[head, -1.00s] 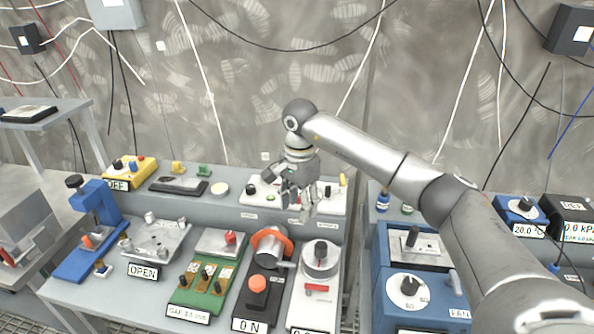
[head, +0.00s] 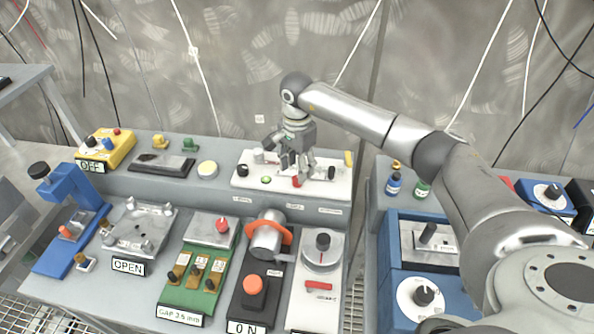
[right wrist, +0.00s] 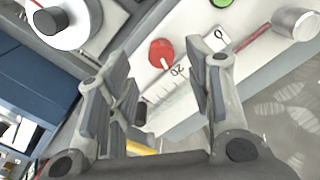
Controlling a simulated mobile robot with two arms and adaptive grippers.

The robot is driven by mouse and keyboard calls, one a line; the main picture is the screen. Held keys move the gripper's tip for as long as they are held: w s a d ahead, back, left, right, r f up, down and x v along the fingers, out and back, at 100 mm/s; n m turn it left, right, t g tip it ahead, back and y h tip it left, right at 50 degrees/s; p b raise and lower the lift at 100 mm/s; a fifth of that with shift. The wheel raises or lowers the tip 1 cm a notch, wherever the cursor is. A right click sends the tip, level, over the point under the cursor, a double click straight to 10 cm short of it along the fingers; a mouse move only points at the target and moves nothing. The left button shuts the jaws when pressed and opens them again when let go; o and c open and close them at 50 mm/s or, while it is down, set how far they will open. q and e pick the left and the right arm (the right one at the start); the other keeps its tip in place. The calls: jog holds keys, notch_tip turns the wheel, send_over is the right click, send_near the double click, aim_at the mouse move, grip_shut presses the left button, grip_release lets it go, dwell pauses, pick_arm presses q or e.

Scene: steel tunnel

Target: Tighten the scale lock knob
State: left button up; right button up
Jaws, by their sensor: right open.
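A red knob (head: 297,181) sits on the white panel (head: 316,190) at the back of the bench, right by my right gripper. I take it as the scale lock knob. In the right wrist view the red knob (right wrist: 162,53) lies next to a printed scale marked 20 (right wrist: 176,83). My right gripper (head: 294,166) points down over the panel. Its fingers (right wrist: 170,70) are spread, with the knob in the gap between them as seen from the wrist. Nothing is held, and I cannot tell whether a finger touches the knob. My left gripper is out of view.
The panel also bears a green button (head: 266,180), a metal cylinder (head: 258,156) and a black knob (head: 331,173). In front stand an orange-ringed cylinder (head: 267,240) and a black-knobbed dial (head: 322,257). A yellow OFF box (head: 108,150) is at left.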

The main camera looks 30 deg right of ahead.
notch_tip(320, 180, down, 4)
jog(key=shift+w+p, duration=0.1)
jog(key=shift+p, duration=0.35)
jog(key=shift+f, duration=0.1)
jog(key=shift+c, duration=0.6)
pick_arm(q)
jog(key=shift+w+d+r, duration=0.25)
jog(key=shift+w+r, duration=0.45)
pick_arm(e)
jog(key=c, duration=0.9)
